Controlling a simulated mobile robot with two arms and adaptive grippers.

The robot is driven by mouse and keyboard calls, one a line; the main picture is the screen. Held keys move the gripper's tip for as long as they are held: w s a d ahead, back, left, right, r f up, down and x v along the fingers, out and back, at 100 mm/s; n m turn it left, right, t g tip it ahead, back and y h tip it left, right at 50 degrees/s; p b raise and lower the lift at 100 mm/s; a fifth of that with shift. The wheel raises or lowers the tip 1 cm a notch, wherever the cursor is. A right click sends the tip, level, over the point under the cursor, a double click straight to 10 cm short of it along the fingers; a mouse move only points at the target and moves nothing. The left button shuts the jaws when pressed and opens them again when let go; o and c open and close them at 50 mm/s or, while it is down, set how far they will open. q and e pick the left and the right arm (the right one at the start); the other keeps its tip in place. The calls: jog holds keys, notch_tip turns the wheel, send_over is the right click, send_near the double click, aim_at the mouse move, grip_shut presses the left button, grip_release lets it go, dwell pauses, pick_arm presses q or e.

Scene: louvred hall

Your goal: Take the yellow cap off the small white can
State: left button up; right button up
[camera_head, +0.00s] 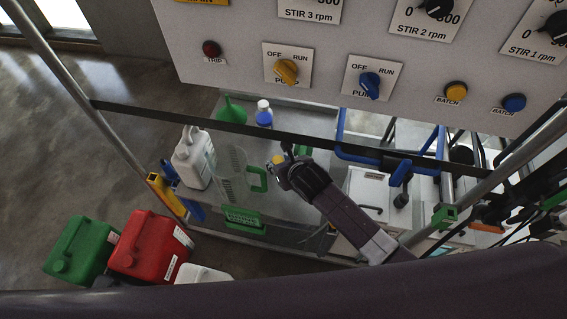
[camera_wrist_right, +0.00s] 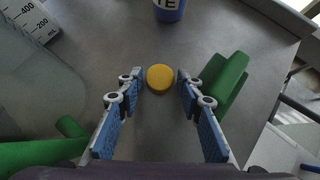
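The yellow cap (camera_head: 278,159) shows in the head view at the tip of my right gripper (camera_head: 284,168). In the right wrist view the round yellow cap (camera_wrist_right: 160,78) is seen from above, between the two blue-padded fingertips of my right gripper (camera_wrist_right: 160,81). The fingers are open, one on each side of the cap, with a narrow gap on both sides. The small white can is not made out in either view; in the wrist view the cap covers whatever is beneath it. My left gripper is not in view.
A clear measuring jug with a green handle (camera_head: 257,179) stands left of the gripper, near a white jerrycan (camera_head: 194,158). A blue-labelled bottle (camera_head: 264,117) and a green funnel (camera_head: 231,110) stand farther back. A dark rail (camera_head: 240,128) and a control panel (camera_head: 330,50) hang above.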

jog(key=v, duration=1.2)
